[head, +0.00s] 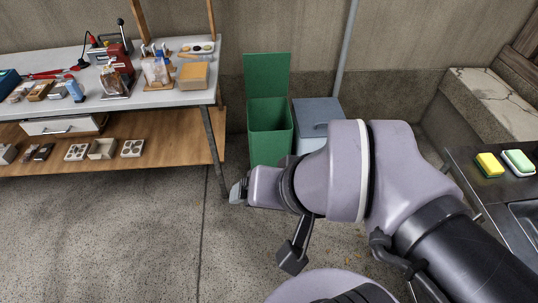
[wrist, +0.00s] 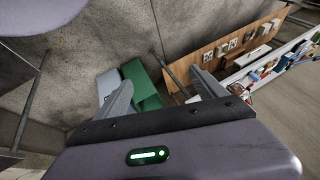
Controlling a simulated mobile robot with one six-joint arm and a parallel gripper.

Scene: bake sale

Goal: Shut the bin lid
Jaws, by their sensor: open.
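The green bin (head: 270,128) stands on the floor by the back wall, right of the table. Its green lid (head: 267,75) is open and stands upright against the wall side. My arm covers part of the bin's lower front. My gripper (head: 238,192) is in front of the bin and to its left, pointing left and apart from it. In the wrist view my gripper (wrist: 165,88) has its two fingers spread with nothing between them. The green bin (wrist: 147,92) shows there beyond the left finger, partly hidden by it.
A grey-blue bin (head: 316,120) stands right of the green one. The table (head: 165,98) at left holds tools and boxes, with a wooden shelf (head: 180,148) below and a dark leg near my gripper. A sink counter (head: 490,200) with sponges is at right. The floor at front left is clear.

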